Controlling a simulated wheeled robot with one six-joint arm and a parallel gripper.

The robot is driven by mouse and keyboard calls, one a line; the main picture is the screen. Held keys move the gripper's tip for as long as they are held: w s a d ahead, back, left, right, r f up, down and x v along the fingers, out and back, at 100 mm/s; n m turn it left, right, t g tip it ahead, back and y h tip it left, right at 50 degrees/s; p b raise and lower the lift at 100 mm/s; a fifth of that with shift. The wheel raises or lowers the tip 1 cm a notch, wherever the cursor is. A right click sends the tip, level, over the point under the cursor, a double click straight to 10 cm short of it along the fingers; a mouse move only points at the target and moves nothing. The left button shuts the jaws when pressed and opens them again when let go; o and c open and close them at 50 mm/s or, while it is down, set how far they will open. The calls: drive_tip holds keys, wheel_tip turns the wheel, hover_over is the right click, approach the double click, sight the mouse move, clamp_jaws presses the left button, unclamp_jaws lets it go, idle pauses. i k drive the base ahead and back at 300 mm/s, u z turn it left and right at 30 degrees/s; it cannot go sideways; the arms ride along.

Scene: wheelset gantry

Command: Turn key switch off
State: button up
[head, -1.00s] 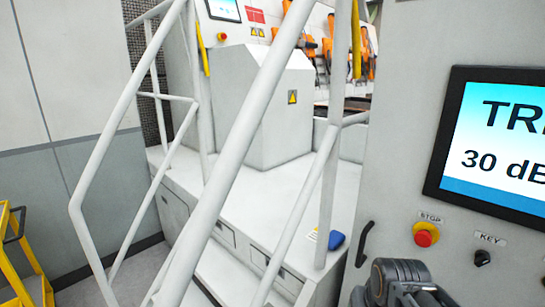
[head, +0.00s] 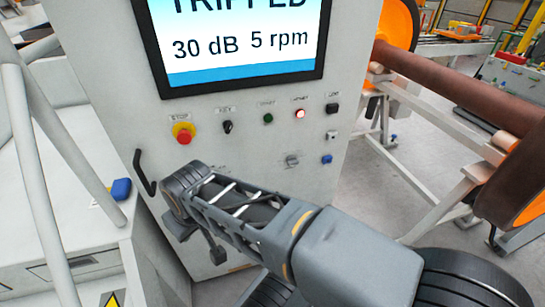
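The key switch (head: 227,127) is a small black knob on the front of the grey control cabinet (head: 350,75), under a small label. It sits between the red STOP button (head: 184,133) on its yellow base and a dark green button (head: 268,118). Its exact turn position is too small to read. My arm crosses the lower part of the picture, below the key switch and apart from it in the picture. I cannot make out my gripper's fingers.
The screen (head: 235,40) above reads TRIPPED, 30 dB, 5 rpm. A black handle (head: 145,172) is at the cabinet's left edge. White railings stand left; a wheelset (head: 460,95) stands right.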

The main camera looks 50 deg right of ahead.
sight(227, 125)
drive_tip(key=z, duration=0.45)
drive_tip(key=k, duration=0.4)
drive_tip(key=z, duration=0.65)
drive_tip(key=i, duration=0.5)
drive_tip(key=z, duration=0.05)
